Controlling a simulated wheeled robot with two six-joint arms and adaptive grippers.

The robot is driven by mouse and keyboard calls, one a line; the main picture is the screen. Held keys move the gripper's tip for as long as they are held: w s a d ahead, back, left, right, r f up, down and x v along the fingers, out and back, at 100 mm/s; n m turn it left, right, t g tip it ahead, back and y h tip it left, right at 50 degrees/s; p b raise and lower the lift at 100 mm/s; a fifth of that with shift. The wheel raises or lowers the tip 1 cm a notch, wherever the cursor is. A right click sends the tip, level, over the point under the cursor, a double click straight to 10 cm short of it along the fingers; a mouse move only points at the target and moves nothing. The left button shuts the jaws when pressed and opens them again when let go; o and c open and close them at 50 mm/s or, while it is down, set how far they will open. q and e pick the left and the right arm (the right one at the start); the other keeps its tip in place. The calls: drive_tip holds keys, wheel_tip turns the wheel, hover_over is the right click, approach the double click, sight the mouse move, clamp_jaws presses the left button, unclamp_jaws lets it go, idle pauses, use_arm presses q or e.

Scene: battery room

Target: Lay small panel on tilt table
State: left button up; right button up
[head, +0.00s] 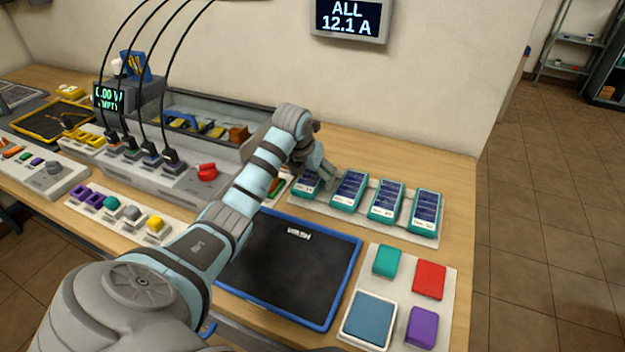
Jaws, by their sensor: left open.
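Several small panels with dark blue cells and teal frames lie in a row on a pale rack (390,230) at the right rear of the bench. The leftmost panel (307,184) is partly hidden by my left gripper (324,180). That gripper is open at this panel's right edge, beside the second panel (348,190). I cannot tell whether it touches either one. No part clearly shows as the tilt table; a dark, yellow-edged board (48,122) at the far left may be it. My right gripper is out of view.
A blue-rimmed black mat (290,270) lies in front of the rack, partly behind my arm. A pale board with coloured blocks (395,300) is at right. Black cables run to a grey unit (150,175). A small display (109,97) reads "0.00 W EMPTY".

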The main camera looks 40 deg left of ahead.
use_arm(q)
drive_tip(key=shift+r, duration=0.1)
drive_tip(key=c, duration=1.5)
wheel_tip(320, 180, up, 12)
drive_tip(key=p, duration=0.2)
wheel_tip(320, 180, up, 8)
drive_tip(key=p, duration=0.6)
hover_over(311, 177)
drive_tip(key=shift+s+r, duration=0.1)
drive_tip(key=shift+s, duration=0.1)
